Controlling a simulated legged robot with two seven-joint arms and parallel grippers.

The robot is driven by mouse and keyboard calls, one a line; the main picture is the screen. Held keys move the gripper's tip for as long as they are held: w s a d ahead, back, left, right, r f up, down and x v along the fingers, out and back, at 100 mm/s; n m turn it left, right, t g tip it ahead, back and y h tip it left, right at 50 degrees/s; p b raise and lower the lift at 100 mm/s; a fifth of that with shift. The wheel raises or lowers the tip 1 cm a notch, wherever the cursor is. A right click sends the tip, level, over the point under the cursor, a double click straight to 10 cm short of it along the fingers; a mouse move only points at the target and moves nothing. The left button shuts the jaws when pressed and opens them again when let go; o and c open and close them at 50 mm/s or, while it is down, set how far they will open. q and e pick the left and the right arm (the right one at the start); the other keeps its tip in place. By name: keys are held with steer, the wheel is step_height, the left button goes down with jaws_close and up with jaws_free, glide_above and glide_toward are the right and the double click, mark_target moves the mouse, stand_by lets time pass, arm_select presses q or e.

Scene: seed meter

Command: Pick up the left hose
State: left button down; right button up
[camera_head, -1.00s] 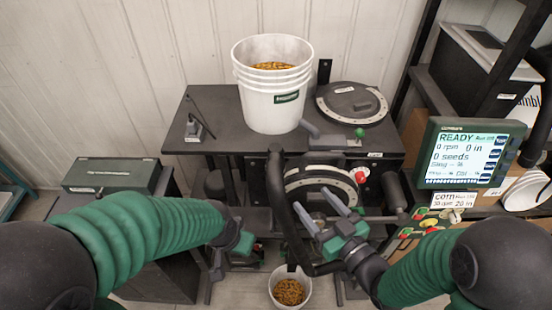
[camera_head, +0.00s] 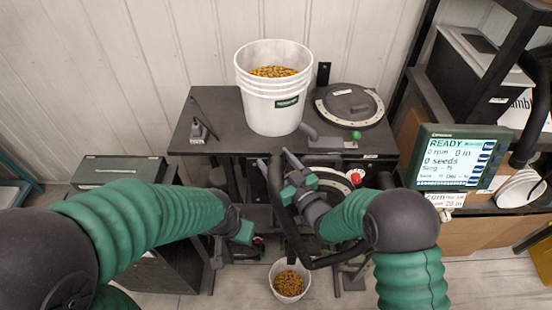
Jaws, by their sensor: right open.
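A black hose (camera_head: 291,238) rises from low in the middle of the stand, in front of the seed meter. My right gripper (camera_head: 277,161) is open, its two grey fingers spread either side of the hose's upper end; I cannot tell whether they touch it. The round seed meter (camera_head: 335,177) with a pale rim is partly hidden behind my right gripper and arm. My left gripper (camera_head: 242,232) is low, left of the hose and apart from it; its fingers are not clear.
A white bucket of seed (camera_head: 272,105) and a round disc (camera_head: 348,104) are on the dark table (camera_head: 225,110). A small seed cup (camera_head: 288,281) is below the hose. A monitor (camera_head: 455,158) is at right, a green box (camera_head: 118,170) at left.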

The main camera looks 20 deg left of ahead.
mark_target(276, 150)
steer(key=shift+w+a+f, duration=0.1)
steer(key=shift+w, duration=0.1)
jaws_close()
steer(key=shift+r, duration=0.55)
step_height(276, 150, up, 7)
steer(key=p, duration=0.4)
steer(key=shift+f, duration=0.1)
steer(key=b+v, duration=0.3)
steer(key=v, duration=1.5)
step_height(276, 150, up, 5)
steer(key=p, duration=0.5)
steer(key=shift+s+p, duration=0.1)
steer(key=shift+p, duration=0.25)
